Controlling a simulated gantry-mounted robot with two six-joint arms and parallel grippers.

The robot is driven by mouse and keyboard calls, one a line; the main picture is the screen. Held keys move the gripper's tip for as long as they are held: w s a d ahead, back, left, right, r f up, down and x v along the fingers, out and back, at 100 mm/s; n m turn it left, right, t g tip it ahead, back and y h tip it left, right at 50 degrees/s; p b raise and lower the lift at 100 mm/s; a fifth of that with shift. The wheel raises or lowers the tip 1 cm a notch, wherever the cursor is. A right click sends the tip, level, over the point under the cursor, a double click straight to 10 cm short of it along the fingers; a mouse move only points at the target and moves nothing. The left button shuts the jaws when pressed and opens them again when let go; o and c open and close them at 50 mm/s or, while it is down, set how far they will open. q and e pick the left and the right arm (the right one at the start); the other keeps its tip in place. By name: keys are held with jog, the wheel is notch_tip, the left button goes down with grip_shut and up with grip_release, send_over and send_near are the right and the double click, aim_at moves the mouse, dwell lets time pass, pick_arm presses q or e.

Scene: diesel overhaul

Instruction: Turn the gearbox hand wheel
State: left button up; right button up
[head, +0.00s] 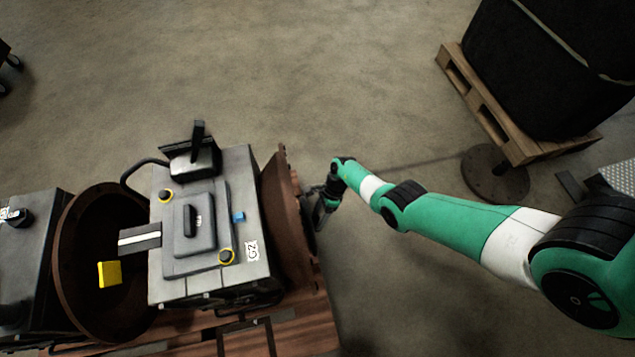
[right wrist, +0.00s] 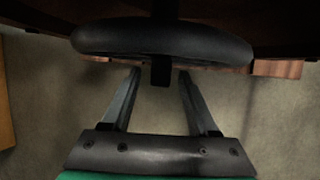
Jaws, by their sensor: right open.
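The gearbox (head: 240,185) is a grey box on a wooden pallet, with a rusty brown round flange (head: 285,205) on its right side. In the right wrist view, a black hand wheel (right wrist: 105,39) spans the top, seen nearly edge-on. A short dark block (right wrist: 160,75) hangs below its rim at the centre. My right gripper (right wrist: 157,73) is open, its two fingers on either side of that block with gaps visible. In the head view, my right gripper (head: 321,209) is beside the flange; the wheel is hard to make out there. My left gripper is not seen.
A wooden pallet (head: 310,330) lies under the gearbox. A large rusty ring (head: 65,265) and a dark machine (head: 35,235) stand to the left. A black-covered load (head: 540,70) on another pallet (head: 485,105) is at the top right.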

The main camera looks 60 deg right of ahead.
jog(key=shift+a+f, duration=0.3)
jog(key=shift+f, duration=0.35)
jog(key=shift+w, duration=0.1)
jog(key=shift+c, duration=0.3)
grip_shut()
dwell(0.6)
